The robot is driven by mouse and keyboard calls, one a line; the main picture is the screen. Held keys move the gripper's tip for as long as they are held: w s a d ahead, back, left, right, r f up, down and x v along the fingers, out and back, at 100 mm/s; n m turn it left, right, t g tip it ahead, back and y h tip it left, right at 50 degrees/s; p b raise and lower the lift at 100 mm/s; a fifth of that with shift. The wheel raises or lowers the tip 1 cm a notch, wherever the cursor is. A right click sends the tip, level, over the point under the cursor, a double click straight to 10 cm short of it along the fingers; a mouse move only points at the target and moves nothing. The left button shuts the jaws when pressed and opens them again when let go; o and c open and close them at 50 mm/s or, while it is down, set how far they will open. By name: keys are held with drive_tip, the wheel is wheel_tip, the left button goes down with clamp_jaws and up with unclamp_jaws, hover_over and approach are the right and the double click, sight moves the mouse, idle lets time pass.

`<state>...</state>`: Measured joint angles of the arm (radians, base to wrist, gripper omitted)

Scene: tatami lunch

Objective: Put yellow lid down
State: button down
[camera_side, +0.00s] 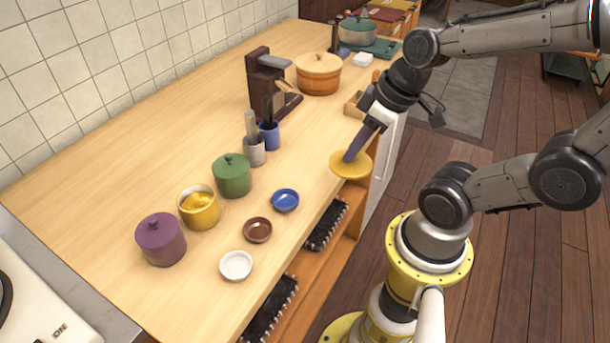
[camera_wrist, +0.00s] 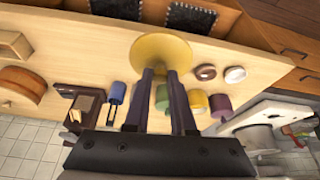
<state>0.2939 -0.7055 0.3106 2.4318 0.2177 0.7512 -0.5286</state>
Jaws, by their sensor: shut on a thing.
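The yellow lid (camera_side: 339,166) is a round disc at the counter's right edge in the side view. My gripper (camera_side: 351,157) is shut on it from above. In the wrist view the lid (camera_wrist: 160,50) lies between the tips of my gripper (camera_wrist: 161,72). I cannot tell whether the lid touches the counter or is held just above it. The yellow pot (camera_side: 200,213) stands uncovered on the counter, with yellow contents showing, between the green lidded pot (camera_side: 232,178) and the purple lidded pot (camera_side: 161,242).
Blue (camera_side: 286,200), brown (camera_side: 258,230) and white (camera_side: 236,265) small dishes line the counter's front. Grey (camera_side: 254,152) and blue (camera_side: 269,138) utensil cups and an orange pot (camera_side: 318,76) stand farther back. The counter (camera_side: 140,140) is bare along the wall.

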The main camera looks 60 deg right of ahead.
drive_tip(key=shift+s+d+m, duration=0.3)
drive_tip(key=shift+s+d, duration=0.1)
drive_tip(key=shift+d+r, duration=0.1)
drive_tip(key=shift+d, duration=0.15)
drive_tip(key=shift+d+m, duration=0.2)
drive_tip(key=shift+m, duration=0.1)
drive_tip(key=w+d+f, duration=0.1)
drive_tip(key=w+f, duration=0.2)
drive_tip(key=w, duration=0.1)
drive_tip(key=w+d+f, duration=0.1)
drive_tip(key=w+f, duration=0.2)
drive_tip(key=w, duration=0.1)
drive_tip(key=w+f, duration=0.3)
drive_tip(key=w, duration=0.2)
drive_tip(key=shift+d, duration=0.4)
drive_tip(key=shift+s+x, duration=0.2)
drive_tip(key=shift+x, duration=1.05)
drive_tip(key=shift+d+f, duration=0.15)
drive_tip(key=shift+f, duration=0.6)
drive_tip(key=shift+f, duration=0.15)
